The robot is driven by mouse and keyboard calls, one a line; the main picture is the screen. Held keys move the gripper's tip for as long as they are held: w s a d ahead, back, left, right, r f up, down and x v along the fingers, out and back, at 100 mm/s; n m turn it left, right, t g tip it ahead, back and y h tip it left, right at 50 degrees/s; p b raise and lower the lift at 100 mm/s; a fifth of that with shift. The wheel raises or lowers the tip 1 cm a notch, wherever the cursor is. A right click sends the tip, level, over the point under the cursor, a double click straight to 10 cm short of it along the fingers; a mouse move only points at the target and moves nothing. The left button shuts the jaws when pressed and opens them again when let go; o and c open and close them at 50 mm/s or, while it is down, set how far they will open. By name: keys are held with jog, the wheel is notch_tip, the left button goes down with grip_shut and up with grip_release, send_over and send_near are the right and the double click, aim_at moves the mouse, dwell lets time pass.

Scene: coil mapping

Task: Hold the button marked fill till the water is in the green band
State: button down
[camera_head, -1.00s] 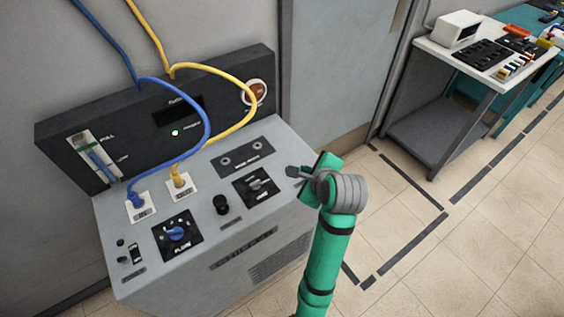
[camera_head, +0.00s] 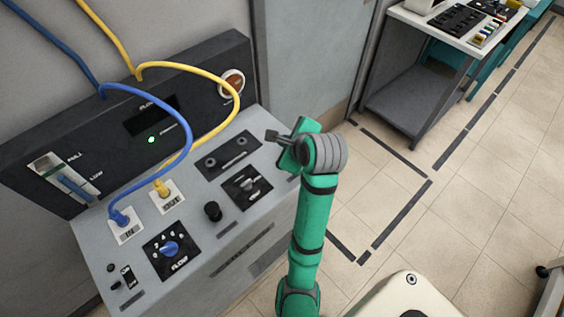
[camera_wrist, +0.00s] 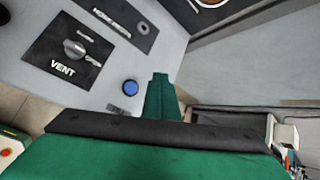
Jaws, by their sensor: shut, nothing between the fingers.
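A grey console with a dark back panel (camera_head: 112,152) stands at the left in the head view. In the head view I cannot make out this button. My gripper (camera_head: 272,136) is shut and empty over the console's right edge; its fingers also show in the wrist view (camera_wrist: 160,80).
The VENT knob panel (camera_head: 246,187), a blue FLOW knob (camera_head: 170,248) and a black knob (camera_head: 212,211) are on the console top. Blue (camera_head: 190,130) and yellow (camera_head: 238,100) hoses arch over it. A trolley (camera_head: 410,100) stands back right. The floor between is clear.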

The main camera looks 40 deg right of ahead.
notch_tip(320, 180, down, 8)
jog(key=shift+d+f, duration=0.1)
jog(key=shift+f, duration=0.15)
dwell(0.4)
jog(key=shift+w, duration=0.15)
dwell(0.3)
jog(key=shift+s+d, duration=0.1)
jog(key=shift+s, duration=0.1)
dwell(0.3)
jog(key=shift+w, duration=0.15)
dwell(0.6)
